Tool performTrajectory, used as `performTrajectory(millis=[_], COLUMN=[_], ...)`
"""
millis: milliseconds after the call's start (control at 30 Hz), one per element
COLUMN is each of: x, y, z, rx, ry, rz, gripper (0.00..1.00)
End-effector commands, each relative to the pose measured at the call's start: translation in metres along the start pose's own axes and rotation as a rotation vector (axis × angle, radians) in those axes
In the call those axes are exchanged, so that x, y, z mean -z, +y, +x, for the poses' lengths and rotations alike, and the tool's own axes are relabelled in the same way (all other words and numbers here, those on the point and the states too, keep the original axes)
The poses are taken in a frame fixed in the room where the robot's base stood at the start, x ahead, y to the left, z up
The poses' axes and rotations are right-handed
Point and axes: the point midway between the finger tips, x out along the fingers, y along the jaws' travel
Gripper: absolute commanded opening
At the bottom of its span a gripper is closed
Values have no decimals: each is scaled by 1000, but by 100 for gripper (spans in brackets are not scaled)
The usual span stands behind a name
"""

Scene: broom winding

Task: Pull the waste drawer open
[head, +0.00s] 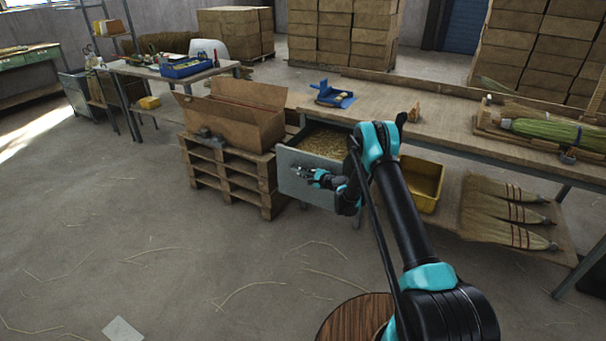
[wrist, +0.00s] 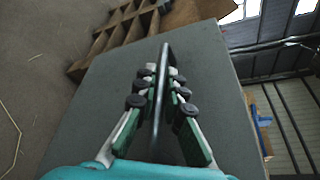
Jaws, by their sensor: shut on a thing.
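The waste drawer (head: 292,168) stands pulled out from under the workbench, with its grey front panel facing me. Yellowish straw waste (head: 326,142) shows inside it. My gripper (head: 312,174) is at the front panel in the head view. In the wrist view my gripper (wrist: 161,75) is shut on the drawer's thin bar handle (wrist: 162,55), with fingers on both sides of the bar. The grey drawer front (wrist: 215,75) fills the middle of the wrist view. My arm hides part of the drawer's right side in the head view.
A wooden pallet (head: 232,180) with an open cardboard box (head: 235,112) stands just left of the drawer. A yellow bin (head: 422,183) and several brooms (head: 505,213) lie right, under the workbench (head: 440,110).

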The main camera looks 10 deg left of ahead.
Motion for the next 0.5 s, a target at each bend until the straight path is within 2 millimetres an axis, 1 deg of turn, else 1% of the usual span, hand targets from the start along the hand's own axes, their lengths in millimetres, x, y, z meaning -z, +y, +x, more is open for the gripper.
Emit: performTrajectory(millis=[33, 367, 400, 500], x=[3, 3, 3, 3], y=[-1, -1, -1, -1], z=[-2, -2, -2, -2], rx=[2, 2, 2, 2], ry=[4, 5, 5, 4], rz=[0, 0, 0, 0], gripper=[0, 0, 11, 23])
